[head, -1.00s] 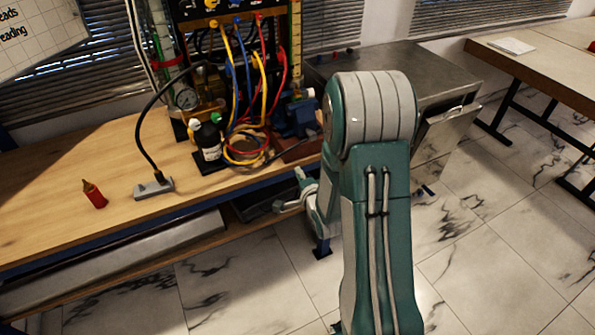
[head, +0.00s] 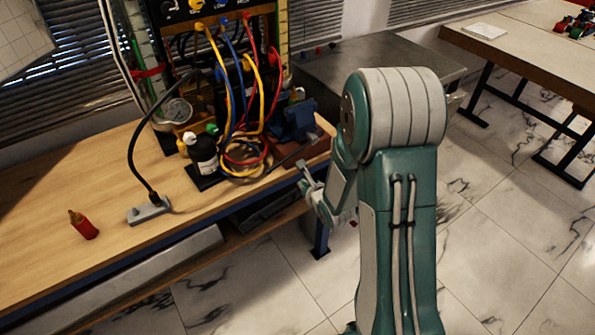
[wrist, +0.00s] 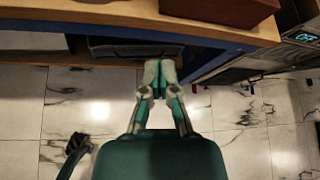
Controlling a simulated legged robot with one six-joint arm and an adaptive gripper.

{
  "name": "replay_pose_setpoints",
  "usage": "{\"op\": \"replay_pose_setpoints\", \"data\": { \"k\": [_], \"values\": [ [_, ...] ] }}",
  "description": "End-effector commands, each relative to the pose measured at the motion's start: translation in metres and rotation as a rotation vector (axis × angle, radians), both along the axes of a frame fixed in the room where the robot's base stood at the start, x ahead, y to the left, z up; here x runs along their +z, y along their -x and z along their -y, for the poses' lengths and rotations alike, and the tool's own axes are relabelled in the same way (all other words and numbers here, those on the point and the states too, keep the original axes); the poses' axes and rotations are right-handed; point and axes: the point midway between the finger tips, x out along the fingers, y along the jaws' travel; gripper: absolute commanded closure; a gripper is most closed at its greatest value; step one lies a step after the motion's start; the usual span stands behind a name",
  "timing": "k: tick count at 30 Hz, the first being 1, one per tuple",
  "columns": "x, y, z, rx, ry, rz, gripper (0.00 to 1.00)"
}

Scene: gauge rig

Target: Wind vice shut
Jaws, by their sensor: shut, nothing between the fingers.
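The blue vice (head: 297,120) stands on a reddish-brown block (head: 308,152) near the right end of the wooden bench. My arm stands close to its right. A thin dark rod shows in front of the vice; I cannot tell whether it is the handle. My gripper (head: 304,174) is beside the bench's front edge, below and in front of the vice, touching nothing that I can see. In the wrist view my gripper (wrist: 160,68) is shut and empty, with the reddish-brown block (wrist: 225,8) above it; the vice itself is out of that view.
A metal cabinet (head: 385,60) stands behind my arm. Floor in front is clear.

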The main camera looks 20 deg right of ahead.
Motion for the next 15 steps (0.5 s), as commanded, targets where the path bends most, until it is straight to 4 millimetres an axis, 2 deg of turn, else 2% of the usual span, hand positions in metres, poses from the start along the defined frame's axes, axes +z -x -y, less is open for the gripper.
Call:
{"op": "replay_pose_setpoints", "data": {
  "k": [15],
  "values": [
    [-0.040, -0.069, -0.012, 0.001, 0.004, 0.001, 1.00]
  ]
}}
